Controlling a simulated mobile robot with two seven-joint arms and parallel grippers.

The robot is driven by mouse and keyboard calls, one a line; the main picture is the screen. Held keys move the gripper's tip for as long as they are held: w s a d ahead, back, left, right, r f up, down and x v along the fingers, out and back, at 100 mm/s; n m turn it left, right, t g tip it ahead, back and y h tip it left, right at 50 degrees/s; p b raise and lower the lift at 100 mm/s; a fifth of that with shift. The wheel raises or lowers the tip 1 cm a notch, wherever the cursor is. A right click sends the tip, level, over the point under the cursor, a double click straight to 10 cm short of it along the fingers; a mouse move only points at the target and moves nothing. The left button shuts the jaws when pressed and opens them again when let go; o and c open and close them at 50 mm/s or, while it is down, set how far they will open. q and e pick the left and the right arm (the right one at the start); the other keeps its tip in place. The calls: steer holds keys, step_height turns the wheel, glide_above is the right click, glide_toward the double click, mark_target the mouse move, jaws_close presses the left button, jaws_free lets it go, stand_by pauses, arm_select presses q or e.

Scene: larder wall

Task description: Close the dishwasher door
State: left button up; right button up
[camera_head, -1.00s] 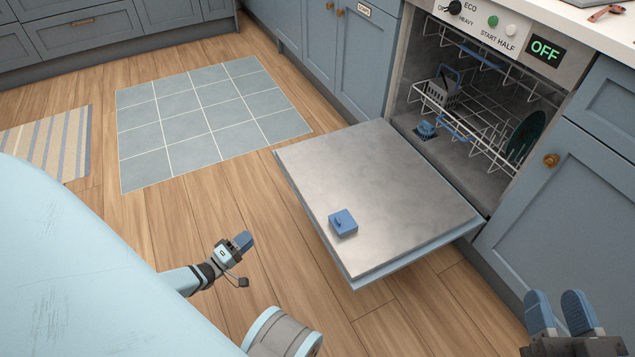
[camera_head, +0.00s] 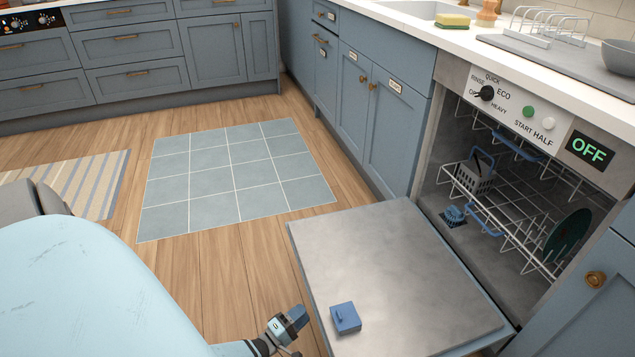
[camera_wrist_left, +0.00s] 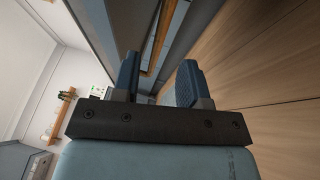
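The dishwasher door (camera_head: 400,265) is folded down flat in front of the dishwasher (camera_head: 450,150), its grey inner face up. A small blue box (camera_head: 345,318), likely the detergent compartment, sits on that face near its left front. My left gripper (camera_head: 292,322) is just left of the door's left edge, over the floor, and looks apart from it. In the left wrist view its two blue fingers (camera_wrist_left: 160,80) stand apart with nothing between them. The lower rack (camera_head: 520,215) is inside the tub and holds a grey basket (camera_head: 475,178) and a dark green plate (camera_head: 567,235). My right gripper is out of view.
Blue cabinets (camera_head: 365,110) stand left of the dishwasher, and another (camera_head: 590,290) is at its right. The control panel (camera_head: 515,105) has an OFF display (camera_head: 589,150). A grey-blue tiled mat (camera_head: 235,180) and a striped rug (camera_head: 75,185) lie on the floor, with bare wood between.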

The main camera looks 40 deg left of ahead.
arm_select(q)
steer(key=b+x, duration=0.1)
steer(key=x, duration=0.5)
steer(key=shift+w, duration=0.35)
jaws_close()
